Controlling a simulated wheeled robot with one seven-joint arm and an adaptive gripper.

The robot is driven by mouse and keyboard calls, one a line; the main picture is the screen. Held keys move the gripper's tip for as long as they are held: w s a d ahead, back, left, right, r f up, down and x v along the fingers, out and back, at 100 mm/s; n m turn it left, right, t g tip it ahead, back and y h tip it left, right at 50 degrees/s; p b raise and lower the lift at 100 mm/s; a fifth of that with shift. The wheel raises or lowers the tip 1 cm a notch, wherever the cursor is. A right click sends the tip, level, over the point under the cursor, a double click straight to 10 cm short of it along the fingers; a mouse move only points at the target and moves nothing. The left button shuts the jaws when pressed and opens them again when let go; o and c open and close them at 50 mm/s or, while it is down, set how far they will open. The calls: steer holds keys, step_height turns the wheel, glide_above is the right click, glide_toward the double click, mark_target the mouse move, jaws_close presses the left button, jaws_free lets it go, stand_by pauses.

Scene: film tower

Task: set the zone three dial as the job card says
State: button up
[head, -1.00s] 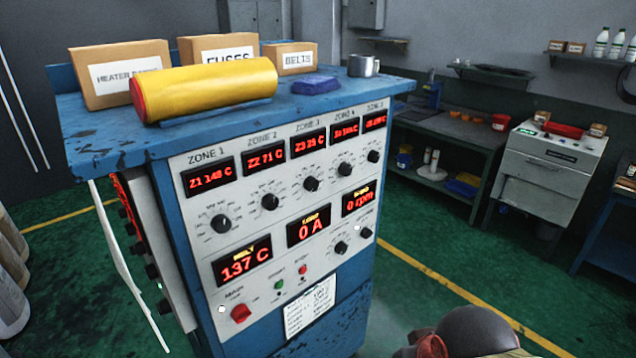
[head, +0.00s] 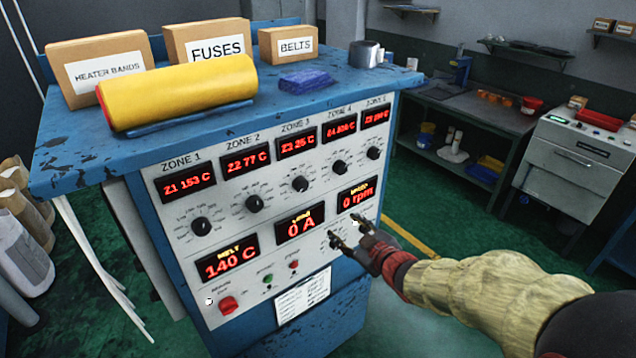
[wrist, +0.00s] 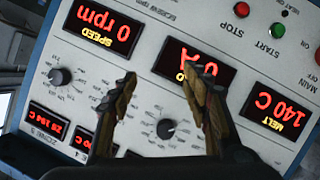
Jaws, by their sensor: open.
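The zone three dial (head: 300,184) is a black knob on the white panel (head: 262,187), under the zone three display (head: 296,143), which reads 25 C. The job card (head: 303,298) is a white sheet low on the panel; its text is too small to read. My gripper (head: 346,231) is open and empty in front of the panel's lower right, below and right of the dial. In the wrist view the panel is upside down; a knob that appears to be the zone three dial (wrist: 166,128) shows between the fingers (wrist: 165,82), apart from them.
Other dials flank it: zone two (head: 254,204) and zone four (head: 340,167). A red switch (head: 227,305) is at lower left. A yellow roll (head: 178,92) and labelled boxes stand on the cabinet top.

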mark_target(304, 187)
steer(key=a+r+n+t+y, duration=0.1)
steer(key=a+r+n+y, duration=0.4)
steer(key=r, duration=0.4)
steer(key=shift+m, duration=0.8)
steer(key=x, duration=0.7)
steer(key=shift+a+r, duration=0.3)
steer(key=shift+a, duration=0.2)
steer(key=shift+c, duration=0.6)
steer(key=c, duration=1)
